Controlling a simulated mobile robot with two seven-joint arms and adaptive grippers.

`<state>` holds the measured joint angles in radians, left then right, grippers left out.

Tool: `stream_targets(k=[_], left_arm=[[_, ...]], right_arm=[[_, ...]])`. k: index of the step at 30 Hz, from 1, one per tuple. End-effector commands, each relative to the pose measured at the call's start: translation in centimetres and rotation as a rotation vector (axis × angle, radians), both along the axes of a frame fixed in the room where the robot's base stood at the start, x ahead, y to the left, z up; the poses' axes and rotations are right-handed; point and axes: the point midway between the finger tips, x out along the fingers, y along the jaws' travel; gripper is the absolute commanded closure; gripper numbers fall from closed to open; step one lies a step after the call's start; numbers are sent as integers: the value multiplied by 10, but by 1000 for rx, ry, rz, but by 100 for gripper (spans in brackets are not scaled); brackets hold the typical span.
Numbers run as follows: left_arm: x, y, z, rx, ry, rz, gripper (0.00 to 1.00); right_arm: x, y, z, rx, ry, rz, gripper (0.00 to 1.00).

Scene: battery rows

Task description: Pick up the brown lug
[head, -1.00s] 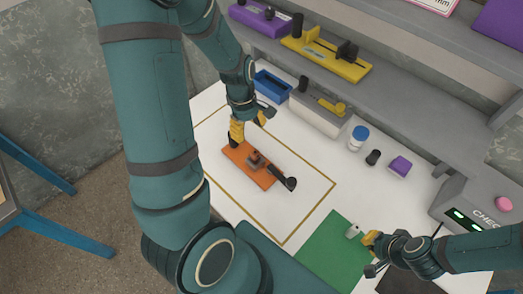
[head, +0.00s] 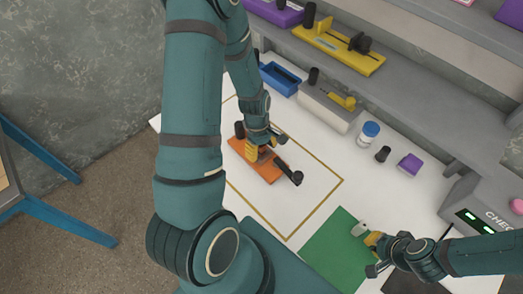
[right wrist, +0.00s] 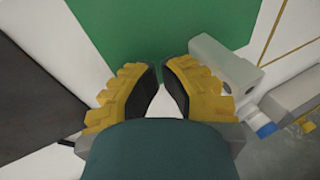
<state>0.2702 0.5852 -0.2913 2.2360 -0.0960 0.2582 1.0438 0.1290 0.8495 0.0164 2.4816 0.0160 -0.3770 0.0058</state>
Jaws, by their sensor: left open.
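The orange plate (head: 240,150) lies on the white table inside a yellow outline, with a dark cylinder (head: 239,130) at its left end and a black-knobbed lever (head: 296,177) at its right. A small brownish piece (head: 265,154), perhaps the brown lug, sits mid-plate, partly hidden. My left gripper (head: 257,150) is open and low over it; contact cannot be told. My right gripper (head: 372,253) is near the green mat (head: 335,246). In the right wrist view its fingers (right wrist: 161,68) are slightly apart with nothing between them. A pale grey block (right wrist: 222,65) with a hole is beside its right finger.
A blue tray (head: 280,78), a grey fixture (head: 328,108), a white bottle with blue cap (head: 368,134), a black knob (head: 383,154) and a purple block (head: 410,164) line the back under a shelf (head: 420,105). The table inside the outline's right side is clear.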

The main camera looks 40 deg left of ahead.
Motion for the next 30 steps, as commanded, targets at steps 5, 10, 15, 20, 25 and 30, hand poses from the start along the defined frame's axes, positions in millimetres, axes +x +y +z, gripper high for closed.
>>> stream_targets(k=[5,10,15,20,25,30], left_arm=[[0,0,-2,0,-2,0,40],[0,0,-2,0,-1,0,63],[0,0,-2,0,-1,0,100],[0,0,-2,0,-1,0,100],[0,0,-2,0,0,0,100],[0,0,11,2,-1,0,100]], right_arm=[[0,0,0,0,0,0,100],[0,0,0,0,0,0,100],[0,0,0,0,0,0,100],[0,0,0,0,0,0,100],[0,0,0,0,0,0,100],[0,0,3,0,0,0,100]])
